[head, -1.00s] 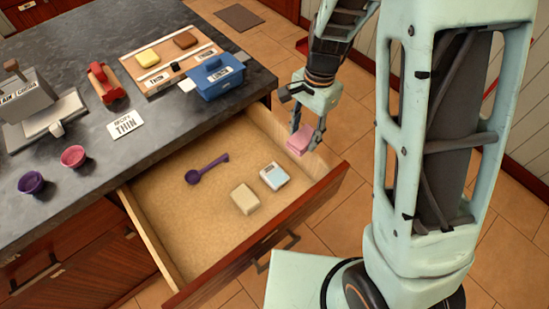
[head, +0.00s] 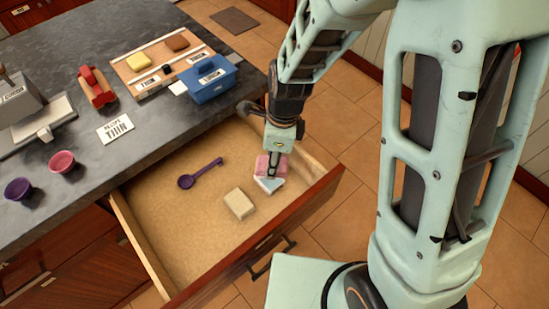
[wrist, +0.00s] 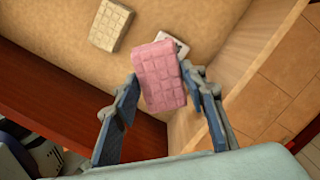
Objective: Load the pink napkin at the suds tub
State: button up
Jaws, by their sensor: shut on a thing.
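The pink napkin (head: 262,165) is a small quilted block, held between the fingers of my gripper (head: 272,170) above the right part of the open drawer. In the wrist view the napkin (wrist: 163,90) lies between the two fingertips (wrist: 162,76), tilted slightly. I cannot tell whether the napkin touches that box. A blue tub (head: 208,84) with a handle and a white label stands on the counter's right edge. I cannot read its label clearly, so I cannot tell whether it is the suds tub.
The open drawer (head: 190,248) also holds a beige block (head: 239,203) and a purple scoop (head: 200,174). On the counter are a board (head: 150,86) with yellow and brown blocks, a red-handled tool (head: 96,88), a labelled card (head: 115,128), and purple (head: 18,189) and pink (head: 62,162) cups.

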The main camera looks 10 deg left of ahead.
aim_at(273, 181)
jog(key=shift+f+b, duration=2.5)
jog(key=shift+f, duration=0.45)
jog(key=shift+f, duration=0.45)
notch_tip(273, 181, up, 7)
jog(key=p, duration=0.6)
jog(key=shift+r, duration=0.1)
dwell(0.4)
